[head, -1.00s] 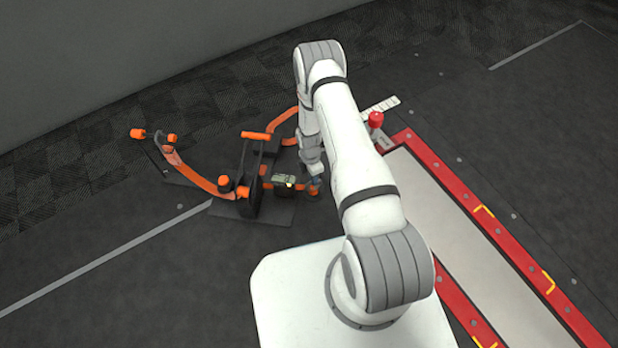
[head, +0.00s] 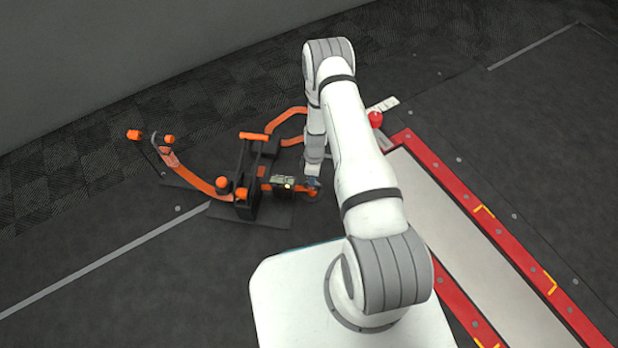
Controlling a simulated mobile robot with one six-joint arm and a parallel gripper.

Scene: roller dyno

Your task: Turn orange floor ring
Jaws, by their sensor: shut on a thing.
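The orange floor ring (head: 200,181) shows as a curved orange band around a black floor mechanism (head: 246,182), left of my arm. Another orange stretch curves behind the mechanism and passes behind my arm. Orange knobs stand along the left part of the band. My gripper (head: 312,182) points down at the right side of the mechanism, beside a small box with a lit spot (head: 285,182). It is shut at an orange piece low on that side. The fingers are small and partly hidden, so the exact contact does not show.
A red-edged pale roller bed (head: 480,232) runs diagonally on the right. A red knob (head: 376,119) and a white marked strip (head: 383,105) lie just right of my arm. Dark floor is clear at the lower left. A grey wall stands behind.

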